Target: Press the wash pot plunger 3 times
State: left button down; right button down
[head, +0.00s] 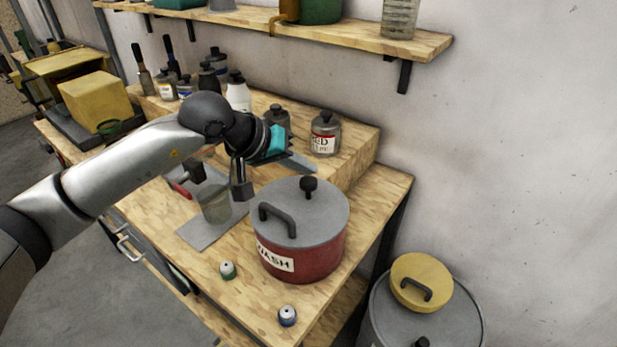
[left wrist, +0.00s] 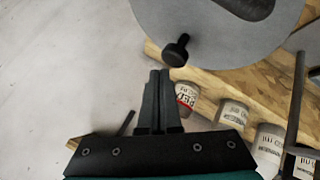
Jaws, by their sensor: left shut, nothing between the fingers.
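The wash pot (head: 305,262) is a red pot with a white label and a grey lid, standing on the front right of the wooden bench. Its black plunger knob (head: 309,184) stands up from the lid, with a black bar handle (head: 277,218) nearby. My left gripper (head: 309,168) is shut and empty, above and behind the lid, close to the knob. In the left wrist view its closed fingertips (left wrist: 160,75) point toward the plunger knob (left wrist: 177,50), apart from it in the picture. The gap in height is hard to tell. My right gripper is not in view.
A labelled jar (head: 325,133) and several bottles stand on the raised step behind. A glass beaker (head: 215,204) is left of the pot, and two small capped items are in front. A shelf (head: 430,45) hangs above. A grey drum (head: 440,310) stands right of the bench.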

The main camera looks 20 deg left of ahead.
aim_at(304, 183)
pick_arm(q)
jog(key=shift+r, duration=0.1)
jog(key=shift+r+p, duration=1.15)
jog(key=shift+r, duration=1.3)
